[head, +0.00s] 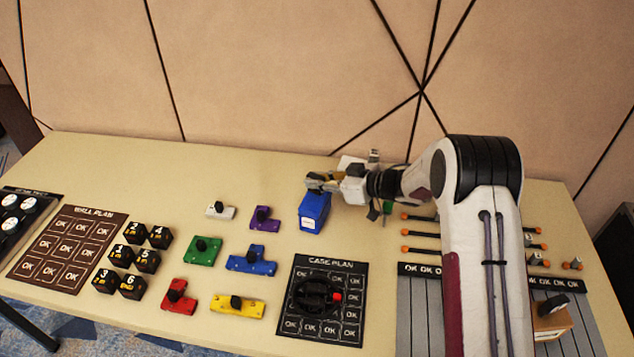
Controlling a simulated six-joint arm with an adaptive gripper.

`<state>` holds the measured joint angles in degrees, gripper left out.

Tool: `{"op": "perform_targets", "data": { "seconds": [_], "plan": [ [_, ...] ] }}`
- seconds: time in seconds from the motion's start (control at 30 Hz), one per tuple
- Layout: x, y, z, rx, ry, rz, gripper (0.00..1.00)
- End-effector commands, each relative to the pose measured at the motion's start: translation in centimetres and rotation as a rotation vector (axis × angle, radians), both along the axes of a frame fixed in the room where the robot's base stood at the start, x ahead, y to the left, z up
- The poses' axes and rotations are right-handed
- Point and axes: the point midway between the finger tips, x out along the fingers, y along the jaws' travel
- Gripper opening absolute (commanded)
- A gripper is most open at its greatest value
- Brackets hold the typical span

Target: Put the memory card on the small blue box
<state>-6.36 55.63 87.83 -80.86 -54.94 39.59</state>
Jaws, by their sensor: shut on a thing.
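The small blue box (314,213) stands on the table near the middle, behind the case plan board, with a white label on its front. My gripper (318,183) is at the top of the box, reaching in from the right. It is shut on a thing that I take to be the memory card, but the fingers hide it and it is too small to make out. I cannot tell whether the held thing touches the box top.
The case plan board (283,333) lies in front. Black numbered cubes (122,256) and the wall plan board (38,245) are at left. Orange-tipped rods (420,233) lie right, beside my arm.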

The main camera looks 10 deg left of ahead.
Motion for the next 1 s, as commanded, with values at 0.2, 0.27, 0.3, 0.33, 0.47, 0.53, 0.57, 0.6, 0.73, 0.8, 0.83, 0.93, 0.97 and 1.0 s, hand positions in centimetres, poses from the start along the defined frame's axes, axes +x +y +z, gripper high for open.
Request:
{"op": "perform_targets", "data": {
  "seconds": [0.2,0.27,0.3,0.33,0.47,0.53,0.57,0.6,0.73,0.8,0.83,0.93,0.97,1.0],
  "plan": [
    [0.02,0.0,-0.81,0.0,-0.002,-0.001,0.0],
    [0.03,0.0,-0.8,0.0,-0.002,-0.001,0.0],
    [0.02,0.01,-0.8,0.0,-0.002,-0.001,0.0],
    [0.02,0.01,-0.8,0.0,-0.002,-0.001,0.0],
    [0.01,0.0,-0.87,0.001,-0.001,0.0,0.0],
    [0.01,0.01,-1.01,0.001,0.0,0.0,0.0],
    [0.01,0.0,-1.08,0.001,0.0,0.0,0.0],
    [0.01,0.0,-1.15,0.001,0.0,0.0,0.0],
    [0.01,0.0,-1.11,0.001,-0.001,0.0,0.31],
    [0.01,0.0,-1.11,0.001,-0.001,0.0,0.31],
    [0.01,0.0,-1.1,0.001,-0.001,0.0,0.31],
    [0.01,0.0,-1.1,0.001,-0.001,0.0,0.31],
    [0.01,0.0,-1.1,0.001,-0.001,0.0,0.31],
    [0.01,0.0,-1.08,0.001,-0.001,0.0,0.31]
  ]
}}
